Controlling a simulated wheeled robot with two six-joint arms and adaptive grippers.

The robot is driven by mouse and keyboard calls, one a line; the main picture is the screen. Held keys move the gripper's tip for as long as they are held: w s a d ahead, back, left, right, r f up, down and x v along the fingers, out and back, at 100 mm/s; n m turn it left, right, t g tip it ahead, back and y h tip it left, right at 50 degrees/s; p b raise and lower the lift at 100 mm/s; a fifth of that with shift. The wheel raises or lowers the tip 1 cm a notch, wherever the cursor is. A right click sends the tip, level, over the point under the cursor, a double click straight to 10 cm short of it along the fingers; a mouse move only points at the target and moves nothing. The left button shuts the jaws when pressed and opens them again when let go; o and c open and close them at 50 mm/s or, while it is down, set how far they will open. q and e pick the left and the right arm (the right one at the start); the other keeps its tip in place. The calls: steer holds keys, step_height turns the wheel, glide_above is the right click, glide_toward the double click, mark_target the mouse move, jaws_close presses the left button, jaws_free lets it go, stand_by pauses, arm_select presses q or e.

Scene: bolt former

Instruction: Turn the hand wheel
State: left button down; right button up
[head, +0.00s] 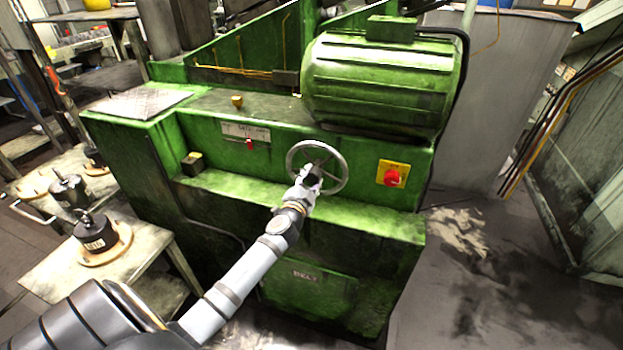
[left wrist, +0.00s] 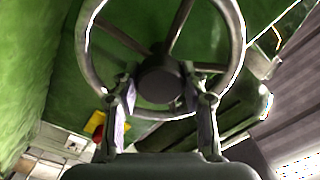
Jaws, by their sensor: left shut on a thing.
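The hand wheel (head: 345,169) is a grey metal ring with spokes on the front of the green machine. It fills the upper part of the left wrist view (left wrist: 238,42), with its round dark hub (left wrist: 160,80) at the centre. My left gripper (head: 311,179) is at the wheel's middle, in front of it. In the left wrist view its two fingers (left wrist: 159,82) stand on either side of the hub and are shut on it. The hub is mostly hidden by the gripper in the head view. My right gripper is not in view.
A red button on a yellow plate (head: 393,174) is right of the wheel. A ribbed green motor (head: 383,80) stands above it. A small table (head: 150,252) with a dark weight-like object (head: 95,232) is at the left. Floor at the right (head: 470,290) is clear.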

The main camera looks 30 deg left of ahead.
arm_select(q)
steer(key=m, duration=0.4)
steer(key=shift+m, duration=0.3)
stand_by(0.3)
steer(key=c, duration=0.7)
jaws_free()
steer(key=shift+s, duration=0.1)
steer(key=v, duration=1.1)
steer(key=shift+s, duration=0.4)
